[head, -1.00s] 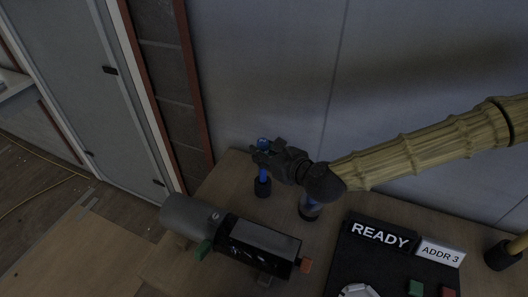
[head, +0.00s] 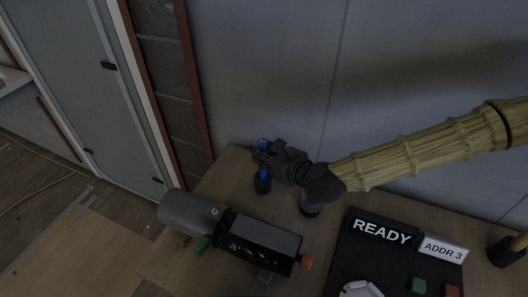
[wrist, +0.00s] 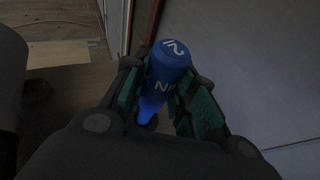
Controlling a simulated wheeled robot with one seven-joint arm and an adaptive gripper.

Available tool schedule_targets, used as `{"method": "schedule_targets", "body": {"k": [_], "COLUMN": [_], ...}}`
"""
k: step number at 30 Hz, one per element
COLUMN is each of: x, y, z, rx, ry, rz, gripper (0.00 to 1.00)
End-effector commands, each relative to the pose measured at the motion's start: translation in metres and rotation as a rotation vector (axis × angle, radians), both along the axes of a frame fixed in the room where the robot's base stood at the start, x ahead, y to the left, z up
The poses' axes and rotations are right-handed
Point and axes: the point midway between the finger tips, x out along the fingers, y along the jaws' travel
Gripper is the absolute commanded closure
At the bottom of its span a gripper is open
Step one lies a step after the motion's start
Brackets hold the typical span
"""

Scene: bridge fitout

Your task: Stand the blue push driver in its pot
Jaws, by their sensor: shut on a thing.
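The blue push driver (head: 263,144) stands roughly upright between the fingers of my gripper (head: 264,157), which is shut on it. In the wrist view its blue handle (wrist: 170,62), with white lettering, shows between the green-lined fingers of my gripper (wrist: 165,92). A small dark pot (head: 262,185) stands on the bench directly below. The blue lower part of the driver reaches down to the pot's mouth. How deep it sits inside is hidden.
A grey and black cylindrical device (head: 255,235) lies in front of the pot. A black READY panel (head: 382,232) is further right. The wall (head: 265,60) rises close behind the bench.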

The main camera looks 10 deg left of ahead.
Motion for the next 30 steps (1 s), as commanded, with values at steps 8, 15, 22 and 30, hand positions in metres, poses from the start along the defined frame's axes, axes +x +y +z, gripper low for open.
{"method": "schedule_targets", "body": {"k": [8, 15, 22, 30], "x": [0.0, 0.0, 0.0, 0.0], "y": [0.0, 0.0, 0.0, 0.0], "z": [-0.007, -0.012, -0.017, -0.024], "rx": [0.001, 0.001, 0.001, 0.001], "ry": [-0.001, -0.001, -0.001, -0.001], "rz": [0.0, 0.0, 0.0, 0.0], "gripper": [1.0, 1.0, 1.0, 1.0]}}
